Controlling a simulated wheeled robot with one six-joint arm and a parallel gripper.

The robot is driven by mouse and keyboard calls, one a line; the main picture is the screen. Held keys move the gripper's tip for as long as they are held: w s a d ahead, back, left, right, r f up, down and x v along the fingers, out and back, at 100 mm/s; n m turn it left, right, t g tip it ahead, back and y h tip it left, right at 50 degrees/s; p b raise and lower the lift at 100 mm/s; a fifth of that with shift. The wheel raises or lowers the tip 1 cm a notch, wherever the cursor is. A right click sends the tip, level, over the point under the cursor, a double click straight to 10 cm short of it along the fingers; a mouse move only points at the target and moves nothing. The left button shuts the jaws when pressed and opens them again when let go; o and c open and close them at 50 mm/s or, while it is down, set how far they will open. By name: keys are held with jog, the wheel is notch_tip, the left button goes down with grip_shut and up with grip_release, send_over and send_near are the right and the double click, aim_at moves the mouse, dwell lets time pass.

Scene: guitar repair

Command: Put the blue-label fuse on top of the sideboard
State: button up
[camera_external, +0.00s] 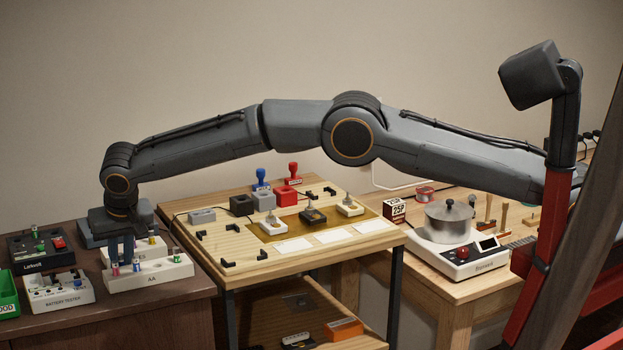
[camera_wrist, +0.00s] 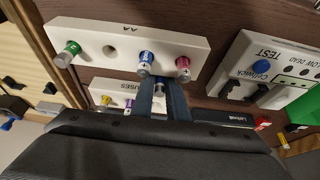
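My gripper (camera_external: 121,262) points down over the holders at the left, with its two fingers slightly apart. In the wrist view my gripper (camera_wrist: 158,92) has a small blue and metallic piece (camera_wrist: 159,87) between its fingers. It looks like the blue-label fuse, but whether the fingers press on it is unclear. The white fuse holder (camera_external: 157,247) stands behind the AA block; in the wrist view it holds a yellow fuse (camera_wrist: 105,100) and a purple fuse (camera_wrist: 130,102). The dark brown sideboard (camera_external: 178,302) bears these holders. Its bare top also shows in the wrist view (camera_wrist: 212,62).
The white AA block (camera_external: 160,280) holds pink, blue and green batteries, close by the fingers. A battery tester (camera_external: 60,292), a dark charger (camera_external: 40,248) and a green bin (camera_external: 8,295) stand to the left. The sideboard's front right is clear. A wooden workbench (camera_external: 262,268) adjoins on the right.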

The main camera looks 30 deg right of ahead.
jog(key=shift+o, duration=1.4)
jog(key=shift+r, duration=0.1)
jog(key=shift+s+r, duration=0.1)
jog(key=shift+r, duration=0.25)
jog(key=b+v, duration=0.2)
jog(key=v, duration=0.9)
jog(key=shift+r, duration=0.15)
jog(key=shift+s, duration=0.1)
